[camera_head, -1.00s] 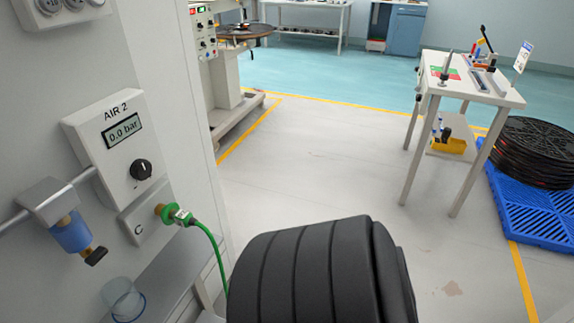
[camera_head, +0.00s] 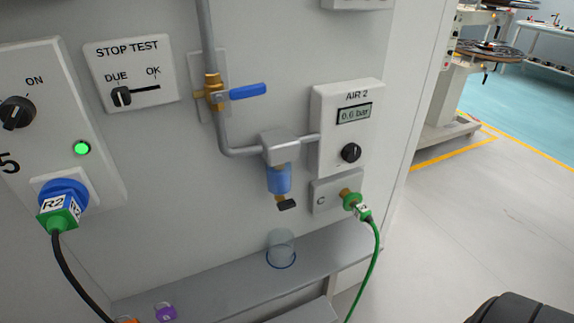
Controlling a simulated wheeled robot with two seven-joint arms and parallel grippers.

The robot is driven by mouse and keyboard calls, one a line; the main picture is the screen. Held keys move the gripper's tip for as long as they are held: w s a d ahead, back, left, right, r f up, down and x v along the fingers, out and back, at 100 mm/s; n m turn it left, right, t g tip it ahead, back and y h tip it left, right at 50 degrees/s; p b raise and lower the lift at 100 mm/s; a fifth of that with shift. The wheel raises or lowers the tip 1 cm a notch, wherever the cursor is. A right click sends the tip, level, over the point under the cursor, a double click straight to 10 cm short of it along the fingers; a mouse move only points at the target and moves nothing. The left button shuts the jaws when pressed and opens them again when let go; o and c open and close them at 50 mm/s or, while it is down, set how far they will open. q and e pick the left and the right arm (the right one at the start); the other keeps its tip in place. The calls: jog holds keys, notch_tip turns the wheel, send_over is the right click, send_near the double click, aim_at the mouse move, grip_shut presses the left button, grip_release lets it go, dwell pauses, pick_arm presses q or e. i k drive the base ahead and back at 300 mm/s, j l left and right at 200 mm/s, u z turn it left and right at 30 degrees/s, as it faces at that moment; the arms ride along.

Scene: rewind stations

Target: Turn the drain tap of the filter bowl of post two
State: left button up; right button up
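The filter bowl (camera_head: 279,180) is blue and hangs under a grey filter head (camera_head: 281,147) on the pipe, left of the AIR 2 panel (camera_head: 326,101). Its drain tap (camera_head: 287,204) is a small black lever on a brass stem at the bottom, tilted slightly. A clear cup (camera_head: 281,247) with a blue ring at its base stands on the shelf below the tap. The AIR 2 display (camera_head: 354,113) seems to read 0.6 bar.
A blue-handled valve (camera_head: 247,92) on the pipe has its handle pointing right. A green hose plug (camera_head: 357,206) sits at port C. The STOP TEST panel (camera_head: 130,75) and plug R2 (camera_head: 61,209) are left. Padlocks (camera_head: 166,313) lie on the grey shelf (camera_head: 205,288).

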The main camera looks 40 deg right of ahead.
aim_at(285, 204)
jog(key=z, duration=1.6)
